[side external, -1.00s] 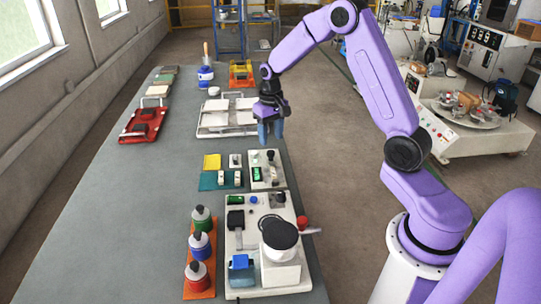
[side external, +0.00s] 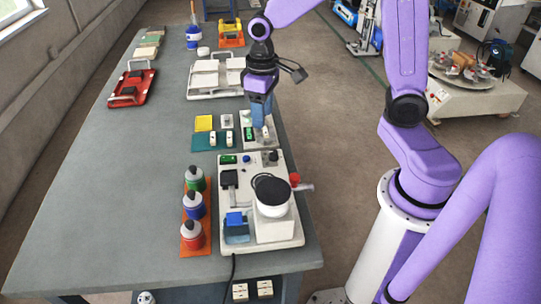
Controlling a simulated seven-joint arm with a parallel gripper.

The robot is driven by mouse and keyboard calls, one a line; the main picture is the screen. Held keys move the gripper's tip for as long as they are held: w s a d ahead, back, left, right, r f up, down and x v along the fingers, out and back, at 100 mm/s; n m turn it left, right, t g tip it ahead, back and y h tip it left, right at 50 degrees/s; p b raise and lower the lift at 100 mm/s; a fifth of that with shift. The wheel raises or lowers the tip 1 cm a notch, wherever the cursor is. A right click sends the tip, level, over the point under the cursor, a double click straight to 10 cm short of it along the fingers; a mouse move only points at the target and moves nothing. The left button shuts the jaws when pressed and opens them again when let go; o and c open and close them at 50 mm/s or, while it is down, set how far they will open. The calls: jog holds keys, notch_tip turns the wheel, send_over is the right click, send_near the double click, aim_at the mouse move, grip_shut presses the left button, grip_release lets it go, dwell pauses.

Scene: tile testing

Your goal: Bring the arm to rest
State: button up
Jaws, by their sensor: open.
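My gripper (side external: 260,112) hangs from the purple arm, pointing down above the right part of the table (side external: 95,205). Its blue fingers are open. They overlap the small white panel (side external: 249,142) with a green part in the picture, and I cannot tell whether they touch it. No held object shows between the fingers.
A white machine (side external: 272,222) with a round dark top stands nearer on its base, a red knob (side external: 294,180) at its side. Several bottles stand on an orange strip (side external: 196,246). A white tray (side external: 205,92) and a red tray (side external: 125,100) lie farther back. The table's left side is clear.

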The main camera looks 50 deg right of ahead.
jog(key=s+a+r+n, duration=0.2)
jog(key=s+n, duration=0.7)
jog(key=s, duration=1.2)
jog(key=shift+s, duration=0.4)
